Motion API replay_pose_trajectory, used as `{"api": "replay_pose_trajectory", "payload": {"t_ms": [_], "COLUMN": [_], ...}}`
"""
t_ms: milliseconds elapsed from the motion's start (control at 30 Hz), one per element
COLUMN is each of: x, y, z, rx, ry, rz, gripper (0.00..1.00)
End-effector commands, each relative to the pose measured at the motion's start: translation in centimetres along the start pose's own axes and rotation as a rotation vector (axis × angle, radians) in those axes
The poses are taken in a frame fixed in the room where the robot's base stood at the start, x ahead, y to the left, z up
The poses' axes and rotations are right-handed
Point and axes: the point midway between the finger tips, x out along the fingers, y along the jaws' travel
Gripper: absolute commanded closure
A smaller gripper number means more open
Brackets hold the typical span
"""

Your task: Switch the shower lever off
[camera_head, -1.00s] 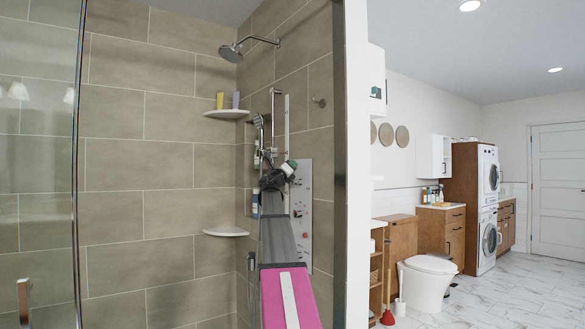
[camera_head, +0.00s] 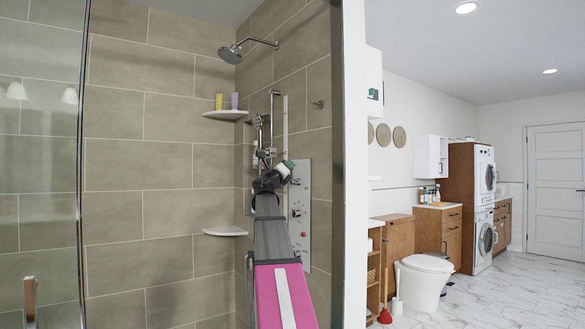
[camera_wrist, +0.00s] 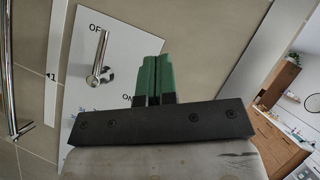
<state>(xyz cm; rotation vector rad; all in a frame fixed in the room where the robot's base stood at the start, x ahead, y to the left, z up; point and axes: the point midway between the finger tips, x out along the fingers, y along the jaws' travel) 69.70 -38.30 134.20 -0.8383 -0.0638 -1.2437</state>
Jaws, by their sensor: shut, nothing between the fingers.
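A white shower panel (camera_head: 301,228) with several knobs is on the right tiled wall of the shower. In the wrist view, the panel (camera_wrist: 84,100) carries a chrome lever (camera_wrist: 101,58) on a round pivot. The lever's arm points toward the partly cropped "OF" label at the panel's top edge; an "ON" label is partly hidden by my gripper. My gripper (camera_wrist: 153,78) has green fingers, shut together and empty, to the right of the lever and apart from it in the picture. In the head view, my gripper (camera_head: 288,165) is in front of the panel's upper part.
A chrome rail (camera_wrist: 10,80) runs along the left of the wrist view. Corner shelves (camera_head: 226,115) and a shower head (camera_head: 230,54) are in the stall. A glass door (camera_head: 40,170) is at the left; the wall edge (camera_head: 355,160) bounds the right side.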

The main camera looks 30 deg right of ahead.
Motion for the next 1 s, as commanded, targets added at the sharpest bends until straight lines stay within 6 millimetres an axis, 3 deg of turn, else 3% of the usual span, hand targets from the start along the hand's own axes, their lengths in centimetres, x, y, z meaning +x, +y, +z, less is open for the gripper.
{"api": "replay_pose_trajectory", "payload": {"t_ms": [33, 200, 767, 867, 1000], "x": [-1.2, -2.7, -2.9, -3.4, -5.9], "y": [-0.7, -1.5, -1.5, -0.9, 2.5], "z": [0.1, 0.6, 0.7, 0.2, -2.6], "rx": [0.001, 0.000, 0.000, 0.029, 0.192], "ry": [-0.001, -0.001, 0.000, 0.013, 0.087], "rz": [0.000, 0.000, 0.000, 0.013, 0.072], "gripper": [1.00, 1.00, 1.00, 1.00, 1.00]}}
